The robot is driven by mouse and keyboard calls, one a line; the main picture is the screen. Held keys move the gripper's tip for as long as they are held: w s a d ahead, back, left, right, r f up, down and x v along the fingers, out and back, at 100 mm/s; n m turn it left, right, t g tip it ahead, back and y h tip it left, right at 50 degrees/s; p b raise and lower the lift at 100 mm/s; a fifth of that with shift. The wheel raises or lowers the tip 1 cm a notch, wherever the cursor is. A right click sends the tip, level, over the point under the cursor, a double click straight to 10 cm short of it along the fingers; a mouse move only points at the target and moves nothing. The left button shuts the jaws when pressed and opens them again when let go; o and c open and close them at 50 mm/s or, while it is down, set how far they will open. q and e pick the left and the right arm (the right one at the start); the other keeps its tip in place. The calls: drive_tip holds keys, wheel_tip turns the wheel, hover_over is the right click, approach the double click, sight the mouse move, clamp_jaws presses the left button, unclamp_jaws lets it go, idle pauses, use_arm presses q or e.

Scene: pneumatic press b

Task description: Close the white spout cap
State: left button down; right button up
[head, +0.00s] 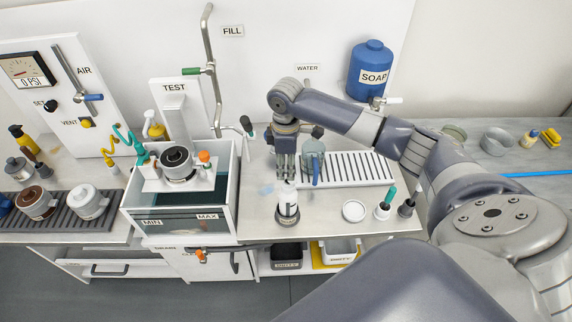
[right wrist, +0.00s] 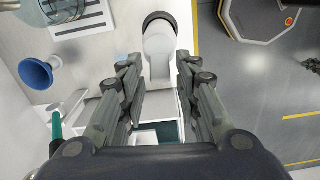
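A small white bottle-like container (head: 287,203) with a dark base stands near the front edge of the counter. My right gripper (head: 285,172) points down right over its top. In the right wrist view the white container (right wrist: 159,45) lies between and just beyond the fingertips of my right gripper (right wrist: 157,72), with its dark round base at the far end. The two fingers are apart, with a gap on both sides of the white part. I cannot clearly make out the spout cap or how far open it stands. My left gripper is not in view.
A white round lid (head: 354,211) and green- and black-handled tools (head: 385,203) stand to the right. A ribbed drain tray (head: 350,168) lies behind. A water tank (head: 180,223) with a test fixture is at the left. A blue funnel-like piece (right wrist: 36,74) shows in the wrist view.

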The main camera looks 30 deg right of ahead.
clamp_jaws()
drive_tip(key=shift+a, duration=0.1)
